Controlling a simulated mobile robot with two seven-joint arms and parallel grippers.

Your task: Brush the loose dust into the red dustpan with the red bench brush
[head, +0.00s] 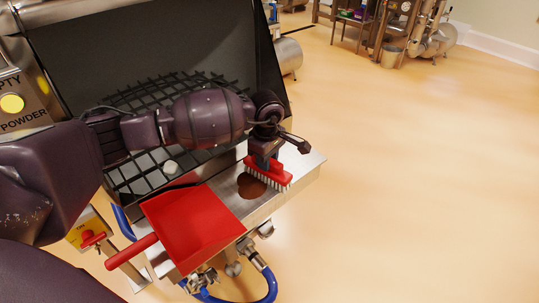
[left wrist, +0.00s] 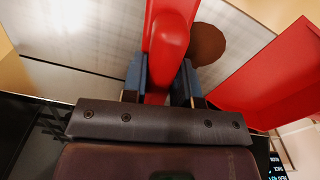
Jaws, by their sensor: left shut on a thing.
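The red bench brush (head: 268,172) stands bristles down on the steel ledge, at the right edge of the brown loose dust (head: 250,187). My left gripper (head: 266,157) is shut on its handle from above. In the left wrist view the brush's red handle (left wrist: 170,40) sits between the two blue-grey fingers (left wrist: 163,85). The dust (left wrist: 207,44) shows there just right of the brush. The red dustpan (head: 195,222) lies on the ledge left of and nearer than the dust, its handle towards the lower left. It also shows at right in the wrist view (left wrist: 272,80). My right gripper is not seen.
A dark hopper with a black grate (head: 140,180) stands behind the ledge, with a small white lump (head: 170,167) on it. The steel ledge (head: 290,178) is bare right of the brush. Blue hoses (head: 268,282) hang below. Open floor lies to the right.

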